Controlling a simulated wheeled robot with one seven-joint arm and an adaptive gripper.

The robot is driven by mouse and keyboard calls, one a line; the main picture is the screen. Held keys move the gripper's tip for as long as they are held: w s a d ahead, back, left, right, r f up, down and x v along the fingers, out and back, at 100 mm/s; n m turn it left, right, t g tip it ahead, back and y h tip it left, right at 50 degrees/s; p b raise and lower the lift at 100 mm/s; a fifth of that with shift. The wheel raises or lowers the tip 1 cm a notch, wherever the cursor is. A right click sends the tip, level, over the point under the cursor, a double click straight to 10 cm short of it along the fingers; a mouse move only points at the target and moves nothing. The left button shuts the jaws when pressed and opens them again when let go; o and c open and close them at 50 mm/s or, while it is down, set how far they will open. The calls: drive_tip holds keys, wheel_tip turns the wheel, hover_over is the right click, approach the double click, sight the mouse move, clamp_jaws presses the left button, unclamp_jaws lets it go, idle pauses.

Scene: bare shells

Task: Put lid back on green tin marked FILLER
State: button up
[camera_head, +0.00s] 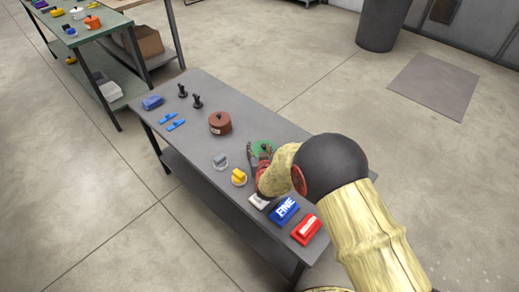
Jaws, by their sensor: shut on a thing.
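A green round piece (257,144) shows at my gripper, over the right half of the grey table. It looks like the green lid, but it is small and partly covered by the fingers. My gripper (258,155) reaches in from the right and is shut, with its fingers at this green piece. I cannot tell whether the piece is lifted or touches something below. A separate green tin body and the FILLER marking cannot be made out; my gripper and arm hide part of the table there.
A brown lidded tin (220,124) stands left of my gripper. Grey (221,161) and yellow (239,177) knobbed pieces sit close by in front. A blue FINE block (284,210) and a red block (306,229) lie near the front end.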

drive_tip(key=shift+s+f, duration=0.1)
drive_tip(key=o, duration=1.2)
drive_tip(key=shift+o, duration=1.2)
drive_tip(key=shift+o, duration=1.4)
drive_tip(key=shift+r+p, duration=2.15)
drive_tip(key=shift+r, duration=1.4)
